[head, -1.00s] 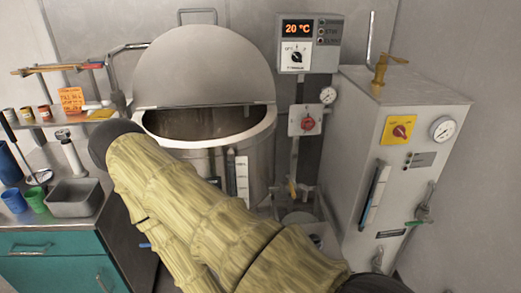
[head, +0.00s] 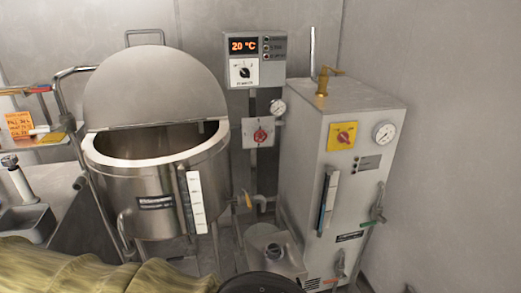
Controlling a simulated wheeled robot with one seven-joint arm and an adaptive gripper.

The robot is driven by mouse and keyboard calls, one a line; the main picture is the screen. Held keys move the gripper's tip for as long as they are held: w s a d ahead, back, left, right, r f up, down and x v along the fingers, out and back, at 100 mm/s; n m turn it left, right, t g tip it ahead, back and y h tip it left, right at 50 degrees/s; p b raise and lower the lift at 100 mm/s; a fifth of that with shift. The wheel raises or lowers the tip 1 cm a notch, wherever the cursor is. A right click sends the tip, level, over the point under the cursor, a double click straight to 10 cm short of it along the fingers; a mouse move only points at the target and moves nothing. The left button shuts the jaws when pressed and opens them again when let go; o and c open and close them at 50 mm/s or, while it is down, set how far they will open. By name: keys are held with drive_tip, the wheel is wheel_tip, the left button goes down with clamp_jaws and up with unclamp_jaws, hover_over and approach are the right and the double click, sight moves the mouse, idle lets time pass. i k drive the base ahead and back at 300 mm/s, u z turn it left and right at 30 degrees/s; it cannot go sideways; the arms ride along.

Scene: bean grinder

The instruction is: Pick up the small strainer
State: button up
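I cannot make out a small strainer in the head view now. My gripper is not in view. Only my arm in its yellow-green sleeve shows, along the bottom left edge, so I cannot see whether the gripper is open or holds anything. The left part of the counter is cut off by the picture edge.
A steel kettle (head: 159,190) with its lid raised stands at centre left. A control box (head: 255,60) reads 20 °C. A tall steel cabinet (head: 330,190) stands right. A grey tray (head: 38,222) and a white-handled tool (head: 20,182) sit at the left edge.

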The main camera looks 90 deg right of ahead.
sight(274, 249)
drive_tip(key=u, duration=0.05)
drive_tip(key=k, duration=0.8)
drive_tip(key=z, duration=1.75)
